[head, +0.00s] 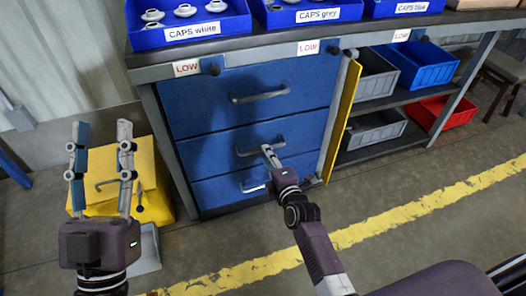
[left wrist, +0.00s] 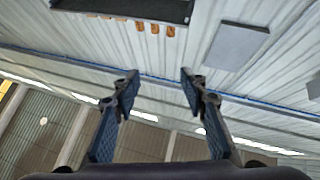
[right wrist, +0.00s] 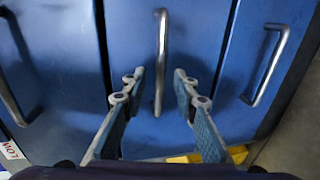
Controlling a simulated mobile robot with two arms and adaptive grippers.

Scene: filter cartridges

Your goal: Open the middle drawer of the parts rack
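The parts rack is a blue cabinet with three stacked drawers, all looking shut. The middle drawer (head: 215,146) has a grey bar handle (right wrist: 161,45). My right gripper (head: 268,150) is in front of this handle, its fingers covering part of it in the head view. In the right wrist view the right gripper (right wrist: 158,76) is open, with the handle lined up between its fingers; no finger visibly grips it. My left gripper (head: 102,128) is raised at the left, open and empty, away from the rack. The left wrist view shows its spread fingers (left wrist: 160,75) against the wall.
The top drawer handle (head: 260,95) is above, the bottom drawer handle (right wrist: 268,65) below. Blue cap bins (head: 205,32) stand on the worktop. A yellow panel (head: 343,120) stands out at the rack's right side. A yellow box (head: 155,180) is left of the rack. Open floor lies in front.

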